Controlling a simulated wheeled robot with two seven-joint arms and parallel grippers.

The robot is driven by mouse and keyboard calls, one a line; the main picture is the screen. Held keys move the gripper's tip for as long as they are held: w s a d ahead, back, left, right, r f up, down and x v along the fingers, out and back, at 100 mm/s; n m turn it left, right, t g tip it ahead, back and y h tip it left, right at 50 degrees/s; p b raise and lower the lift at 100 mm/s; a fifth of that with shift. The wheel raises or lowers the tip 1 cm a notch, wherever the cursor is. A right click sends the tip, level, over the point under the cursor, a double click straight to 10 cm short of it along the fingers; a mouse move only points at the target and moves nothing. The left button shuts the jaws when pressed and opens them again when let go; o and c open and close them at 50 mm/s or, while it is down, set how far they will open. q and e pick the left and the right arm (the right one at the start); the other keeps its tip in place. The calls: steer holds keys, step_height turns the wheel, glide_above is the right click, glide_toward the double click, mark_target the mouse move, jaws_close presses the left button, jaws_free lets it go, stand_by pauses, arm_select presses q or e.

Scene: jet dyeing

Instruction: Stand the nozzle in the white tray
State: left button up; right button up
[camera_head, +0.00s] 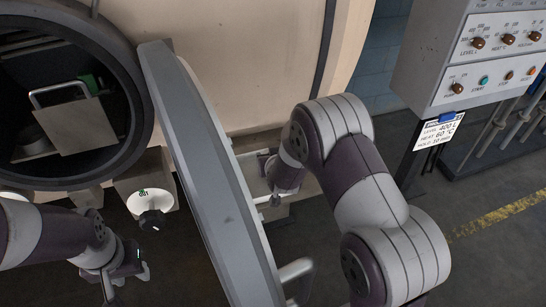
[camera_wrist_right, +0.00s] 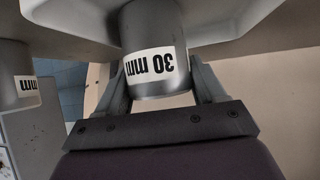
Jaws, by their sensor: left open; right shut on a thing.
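The nozzle (camera_wrist_right: 155,52), a grey metal cylinder with an upside-down "30 mm" label, sits between the two fingers of my right gripper (camera_wrist_right: 156,84) in the right wrist view. The gripper is shut on it. The nozzle's far end meets the pale surface of the white tray (camera_wrist_right: 232,22); I cannot tell whether it rests there. In the head view the tray (camera_head: 250,186) shows partly behind the open door, beside my right gripper (camera_head: 266,166); the nozzle cannot be made out there. My left gripper (camera_head: 126,282) is open and empty at the lower left.
The grey round door (camera_head: 205,170) stands open between my arms. Left of it is the round machine opening (camera_head: 110,120) with a metal plate inside. A control panel (camera_head: 490,50) stands right. Another labelled cylinder (camera_wrist_right: 18,80) shows in the wrist view.

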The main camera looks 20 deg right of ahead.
steer(key=shift+s+f, duration=0.1)
steer(key=o, duration=1.4)
steer(key=shift+r, duration=0.3)
steer(key=v, duration=1.2)
steer(key=s+g, duration=0.3)
steer(key=s, duration=0.2)
steer(key=s+d+n+g+y, duration=0.1)
steer(key=s+g, duration=0.2)
steer(key=s, duration=0.3)
steer(key=s+g, duration=0.3)
steer(key=s, duration=0.3)
steer(key=shift+d+f+n+g+y+p, duration=0.15)
steer(key=shift+f+n+g+y+p, duration=0.15)
steer(key=shift+f+n+p, duration=0.1)
steer(key=shift+w, duration=0.1)
